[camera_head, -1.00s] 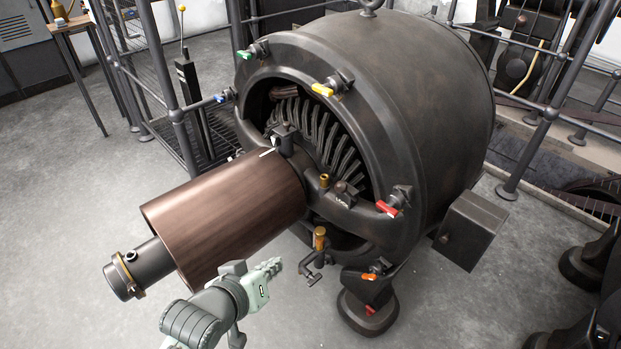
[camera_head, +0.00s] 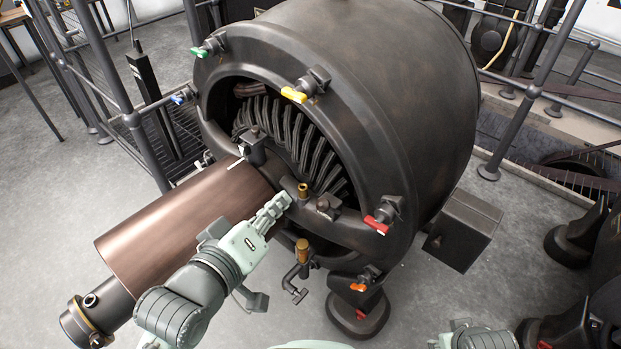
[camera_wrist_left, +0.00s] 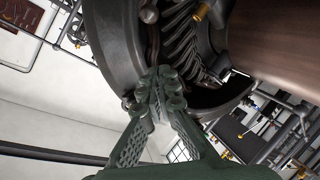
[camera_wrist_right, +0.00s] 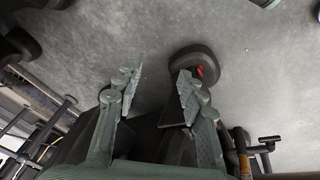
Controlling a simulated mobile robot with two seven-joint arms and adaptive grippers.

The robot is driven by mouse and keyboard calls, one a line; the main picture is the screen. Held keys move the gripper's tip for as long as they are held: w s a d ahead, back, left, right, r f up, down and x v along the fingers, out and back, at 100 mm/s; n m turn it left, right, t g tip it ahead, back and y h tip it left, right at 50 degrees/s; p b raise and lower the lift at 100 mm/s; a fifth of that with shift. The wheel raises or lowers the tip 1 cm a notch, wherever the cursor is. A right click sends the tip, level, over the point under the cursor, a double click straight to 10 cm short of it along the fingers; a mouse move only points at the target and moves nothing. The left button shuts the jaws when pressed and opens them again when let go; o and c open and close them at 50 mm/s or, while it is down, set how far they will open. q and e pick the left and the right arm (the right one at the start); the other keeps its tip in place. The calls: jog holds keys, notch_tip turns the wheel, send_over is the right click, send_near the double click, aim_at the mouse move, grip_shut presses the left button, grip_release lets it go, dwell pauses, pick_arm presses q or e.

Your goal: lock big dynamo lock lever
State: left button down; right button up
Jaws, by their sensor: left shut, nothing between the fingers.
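The big dynamo (camera_head: 400,110) is a large dark drum with an open front showing its coils. In the left wrist view the shut fingertips (camera_wrist_left: 165,85) show before the drum's rim and coils. My right gripper (camera_wrist_right: 157,82) is open and empty above the floor in the right wrist view.
A brown cylinder (camera_head: 180,220) juts from the dynamo beneath my left arm. Coloured handles line the rim: green, blue, yellow (camera_head: 294,95), red (camera_head: 376,225) and orange. A grey box (camera_head: 464,230) sits at right.

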pick_arm(q)
jog(key=w+d+f, duration=0.4)
jog(key=w+d, duration=0.1)
jog(key=shift+w+f, duration=0.3)
jog(key=shift+w, duration=0.05)
pick_arm(e)
jog(key=shift+s+a+r, duration=0.1)
jog(key=shift+s+r, duration=0.15)
jog(key=shift+s, duration=0.2)
